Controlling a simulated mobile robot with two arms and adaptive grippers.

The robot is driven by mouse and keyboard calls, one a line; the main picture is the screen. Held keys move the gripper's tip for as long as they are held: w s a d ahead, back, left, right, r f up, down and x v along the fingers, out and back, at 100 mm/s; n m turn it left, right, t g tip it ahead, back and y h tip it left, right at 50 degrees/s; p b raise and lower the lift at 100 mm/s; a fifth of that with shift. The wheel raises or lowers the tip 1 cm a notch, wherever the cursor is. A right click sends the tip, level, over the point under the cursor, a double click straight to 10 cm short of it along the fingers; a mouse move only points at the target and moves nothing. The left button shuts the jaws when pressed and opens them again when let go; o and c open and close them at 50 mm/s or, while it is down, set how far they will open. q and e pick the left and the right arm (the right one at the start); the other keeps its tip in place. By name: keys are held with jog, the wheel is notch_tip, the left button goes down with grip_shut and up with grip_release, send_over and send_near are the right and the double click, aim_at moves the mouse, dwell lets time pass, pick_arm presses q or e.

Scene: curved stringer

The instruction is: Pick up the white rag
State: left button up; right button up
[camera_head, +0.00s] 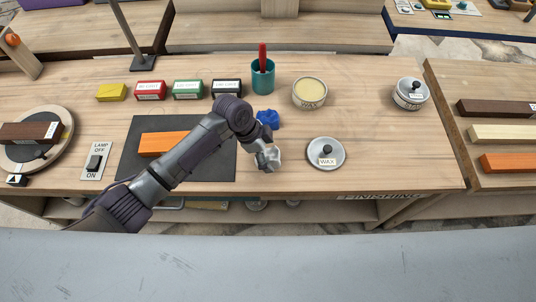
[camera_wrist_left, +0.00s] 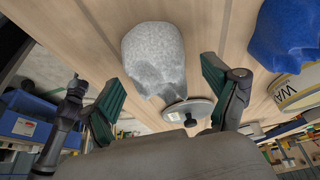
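The white rag (camera_wrist_left: 153,52) is a crumpled grey-white cloth on the wooden bench, large in the left wrist view. In the head view a pale part of it (camera_head: 269,159) shows at the end of my left arm; the rest is hidden. My left gripper (camera_wrist_left: 162,74) is open, with its green-padded fingers spread wide. The rag lies ahead of the gap between the fingers, and I see no grip on it. Whether a finger touches it I cannot tell. My right gripper is in neither view.
A blue rag (camera_head: 268,118) lies just behind the white rag. A round lid marked WAX (camera_head: 325,153) lies to the right, with an open wax tin (camera_head: 309,92) behind. A dark mat (camera_head: 215,165) with an orange block (camera_head: 160,143) is under my left arm.

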aim_at(277, 155)
pick_arm(q)
jog(key=c, duration=1.1)
jog(key=shift+r, duration=0.5)
jog(key=r, duration=0.2)
jog(key=s+r+b, duration=0.1)
jog(key=shift+d+r, duration=0.35)
jog(key=shift+d, duration=0.05)
jog(key=s+d+r, duration=0.2)
jog(key=s+d+r+b, duration=0.1)
jog(key=s+d+r, duration=0.1)
jog(key=s, duration=0.1)
jog(key=s+d+r, duration=0.2)
jog(key=s, duration=0.1)
jog(key=shift+s+r, duration=0.2)
jog(key=shift+s, duration=0.05)
